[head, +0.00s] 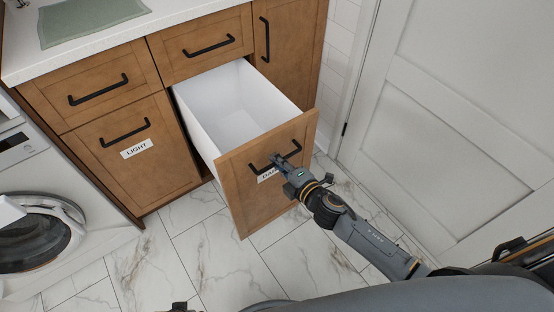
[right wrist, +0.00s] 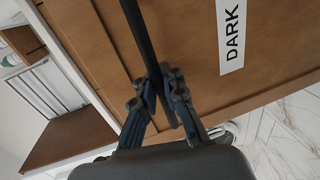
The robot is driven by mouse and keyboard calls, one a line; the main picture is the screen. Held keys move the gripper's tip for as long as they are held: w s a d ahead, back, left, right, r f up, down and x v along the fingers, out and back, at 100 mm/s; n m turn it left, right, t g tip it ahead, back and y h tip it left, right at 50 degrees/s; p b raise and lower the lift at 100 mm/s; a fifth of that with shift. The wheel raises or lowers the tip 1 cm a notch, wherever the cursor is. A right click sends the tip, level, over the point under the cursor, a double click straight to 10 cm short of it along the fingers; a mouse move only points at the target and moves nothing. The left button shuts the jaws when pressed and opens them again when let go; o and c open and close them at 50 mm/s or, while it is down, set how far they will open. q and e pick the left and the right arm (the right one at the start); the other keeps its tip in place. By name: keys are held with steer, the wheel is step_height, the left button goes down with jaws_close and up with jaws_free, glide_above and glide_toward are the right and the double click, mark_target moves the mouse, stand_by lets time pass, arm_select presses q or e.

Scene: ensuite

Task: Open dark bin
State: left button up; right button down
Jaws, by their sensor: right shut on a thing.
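The dark bin (head: 262,185) is a wooden pull-out front with a white inner box (head: 238,105), and it stands well out from the cabinet. The inside of the box looks empty. Its black bar handle (head: 258,168) is partly hidden by my right gripper (head: 283,165), which is shut on it. In the right wrist view the fingers (right wrist: 165,95) close around the black handle (right wrist: 140,35), beside the white DARK label (right wrist: 231,35). My left gripper is not clearly in view.
The closed LIGHT bin (head: 125,155) is to the left, beside a washing machine (head: 40,225). A closed drawer (head: 205,48) is above the open bin. A white door (head: 450,110) stands at the right. Marble floor (head: 200,255) is clear in front.

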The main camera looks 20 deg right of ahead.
arm_select(q)
steer(key=shift+w, duration=0.1)
arm_select(e)
steer(key=shift+r, duration=0.1)
steer(key=c, duration=1.4)
jaws_free()
steer(key=shift+c, duration=0.2)
arm_select(q)
steer(key=shift+s, duration=0.25)
arm_select(e)
steer(key=v, duration=1.2)
